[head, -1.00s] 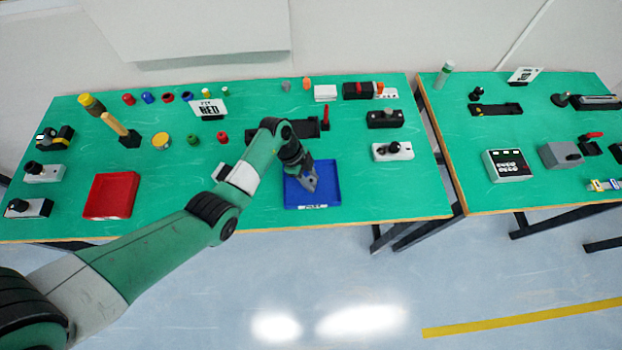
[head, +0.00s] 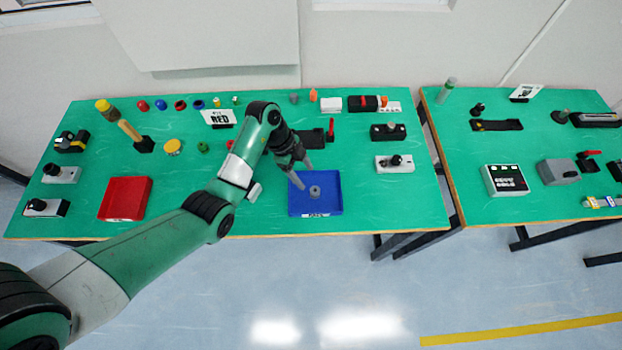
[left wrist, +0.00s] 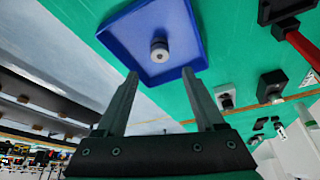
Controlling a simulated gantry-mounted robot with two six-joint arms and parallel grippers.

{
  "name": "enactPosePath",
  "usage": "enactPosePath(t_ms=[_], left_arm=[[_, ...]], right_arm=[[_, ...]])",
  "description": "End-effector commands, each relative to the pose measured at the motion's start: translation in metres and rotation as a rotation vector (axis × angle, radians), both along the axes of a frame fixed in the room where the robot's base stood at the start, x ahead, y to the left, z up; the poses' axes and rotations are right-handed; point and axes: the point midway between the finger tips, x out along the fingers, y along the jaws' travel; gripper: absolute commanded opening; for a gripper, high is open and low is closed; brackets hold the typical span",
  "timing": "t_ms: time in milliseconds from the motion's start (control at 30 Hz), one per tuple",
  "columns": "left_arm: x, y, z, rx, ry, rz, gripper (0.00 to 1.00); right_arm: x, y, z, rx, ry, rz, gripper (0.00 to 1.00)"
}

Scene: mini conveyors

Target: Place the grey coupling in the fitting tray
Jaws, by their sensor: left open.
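The grey coupling (head: 315,191) sits inside the blue tray (head: 333,207), near its middle. It also shows in the left wrist view as a short grey round piece (left wrist: 160,50) on the blue tray floor (left wrist: 150,22). The tray has a white label on its front whose text is too small to read. My left gripper (head: 303,175) is over the tray's back left part, open and empty, with its fingers apart from the coupling. In the left wrist view its two spread fingers (left wrist: 160,73) point toward the tray. My right gripper is out of view.
A red tray (head: 125,198) lies at the left. A black fixture with a red lever (head: 331,128) stands behind the blue tray. Switch boxes (head: 394,164) stand to its right, and small coloured parts line the back. A second table (head: 540,205) is at the right.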

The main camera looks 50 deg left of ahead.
Motion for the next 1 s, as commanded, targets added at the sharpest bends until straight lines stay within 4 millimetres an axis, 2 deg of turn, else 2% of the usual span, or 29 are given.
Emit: enactPosePath(t_ms=[33,167,567,633,700,767,867,933,967,1000], left_arm=[[-0.001,0.004,0.01,0.001,-0.001,0.002,0.7],[-0.004,0.007,0.021,0.0,0.0,0.001,0.7],[-0.004,0.008,0.022,-0.001,0.0,0.0,0.7],[0.001,0.006,0.026,-0.004,-0.028,-0.011,0.7],[0.019,-0.002,0.039,-0.013,-0.123,-0.046,0.7],[0.046,-0.015,0.062,-0.027,-0.274,-0.098,0.7],[0.099,-0.051,0.133,-0.063,-0.644,-0.21,0.7],[0.127,-0.08,0.206,-0.093,-0.951,-0.277,0.7],[0.133,-0.092,0.239,-0.11,-1.082,-0.296,0.7],[0.137,-0.107,0.285,-0.133,-1.254,-0.312,0.7]], right_arm=[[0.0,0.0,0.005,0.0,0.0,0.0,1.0],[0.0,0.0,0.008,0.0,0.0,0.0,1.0],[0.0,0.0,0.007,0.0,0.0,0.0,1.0],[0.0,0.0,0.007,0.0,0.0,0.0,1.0],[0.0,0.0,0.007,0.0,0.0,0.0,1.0],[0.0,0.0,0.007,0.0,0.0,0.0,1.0],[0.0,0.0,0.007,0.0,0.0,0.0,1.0],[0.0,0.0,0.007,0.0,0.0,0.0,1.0],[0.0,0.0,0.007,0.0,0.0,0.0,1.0],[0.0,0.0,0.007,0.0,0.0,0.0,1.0]])
